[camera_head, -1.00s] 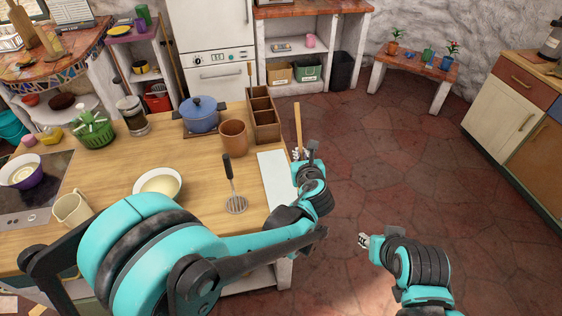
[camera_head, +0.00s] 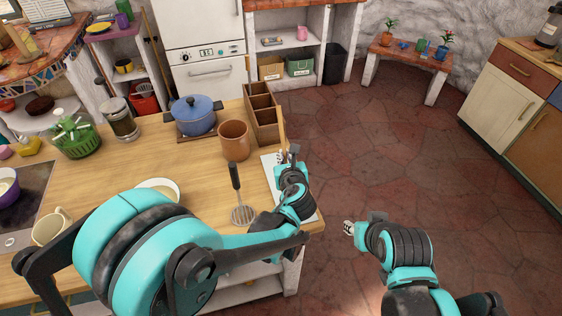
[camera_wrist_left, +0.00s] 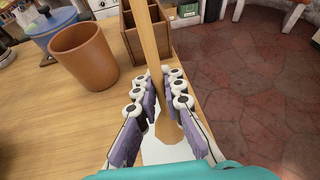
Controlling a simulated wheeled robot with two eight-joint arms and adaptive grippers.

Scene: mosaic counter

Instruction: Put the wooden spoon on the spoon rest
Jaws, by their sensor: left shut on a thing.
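The wooden spoon (camera_wrist_left: 150,45) stands roughly upright between the fingers of my left gripper (camera_wrist_left: 158,98) in the left wrist view. The gripper is shut on it, with the spoon's lower part reaching down between the fingers. In the head view my left gripper (camera_head: 284,161) is over the counter's right edge, and I cannot make out the spoon there. A flat white piece (camera_head: 268,163) lies under that gripper, partly hidden by my arm; I cannot tell whether it is the spoon rest. My right gripper (camera_head: 349,229) is over the floor, away from the counter, its fingers too small to read.
A brown cup (camera_head: 234,142), a wooden compartment box (camera_head: 261,118) and a blue pot (camera_head: 194,116) stand behind my left gripper. A masher (camera_head: 238,196) stands to its left. The floor (camera_head: 400,150) to the right is clear.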

